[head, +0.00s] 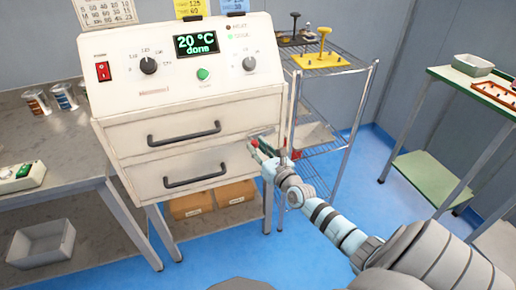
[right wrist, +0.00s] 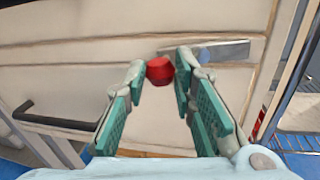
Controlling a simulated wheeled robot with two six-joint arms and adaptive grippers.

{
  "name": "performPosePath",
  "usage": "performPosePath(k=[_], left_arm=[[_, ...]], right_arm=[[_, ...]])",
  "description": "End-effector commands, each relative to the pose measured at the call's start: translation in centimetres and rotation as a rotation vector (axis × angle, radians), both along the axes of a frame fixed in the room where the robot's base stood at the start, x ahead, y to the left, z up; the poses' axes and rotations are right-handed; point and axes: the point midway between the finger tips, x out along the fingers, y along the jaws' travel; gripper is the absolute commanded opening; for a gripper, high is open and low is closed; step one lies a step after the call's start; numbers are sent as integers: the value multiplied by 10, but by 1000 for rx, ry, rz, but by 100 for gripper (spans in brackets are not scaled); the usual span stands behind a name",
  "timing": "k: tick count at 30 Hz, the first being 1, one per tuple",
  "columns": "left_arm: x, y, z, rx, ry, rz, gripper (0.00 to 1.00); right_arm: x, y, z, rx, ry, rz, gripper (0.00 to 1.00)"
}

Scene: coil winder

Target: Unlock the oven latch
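The cream oven (head: 190,105) stands on a grey bench; its display (head: 197,43) reads "20 °C done". It has two fronts with dark handles (head: 184,133), and both look closed. The latch is a metal bar (right wrist: 222,51) at the right edge of the front, lying nearly level, with a red knob (right wrist: 159,70) at its left end. In the head view the knob is small and partly hidden by my gripper. My right gripper (head: 258,147) is at the latch, its fingertips (right wrist: 160,68) open on either side of the knob, with no clear grip. My left gripper is out of view.
A wire rack (head: 320,105) with a yellow fixture (head: 322,62) stands close right of the oven. A green-topped table (head: 470,85) is farther right. Blue floor is clear in front.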

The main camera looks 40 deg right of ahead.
Motion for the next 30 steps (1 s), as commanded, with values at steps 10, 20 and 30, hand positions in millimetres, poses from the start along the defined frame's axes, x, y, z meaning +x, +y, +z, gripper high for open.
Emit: performPosePath(k=[10,20,30], left_arm=[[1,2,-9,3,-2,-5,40],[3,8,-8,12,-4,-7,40],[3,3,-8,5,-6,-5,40]], right_arm=[[0,0,3,122,-42,0,0],[0,0,4,120,-42,0,44],[-4,1,4,119,-42,1,44]])
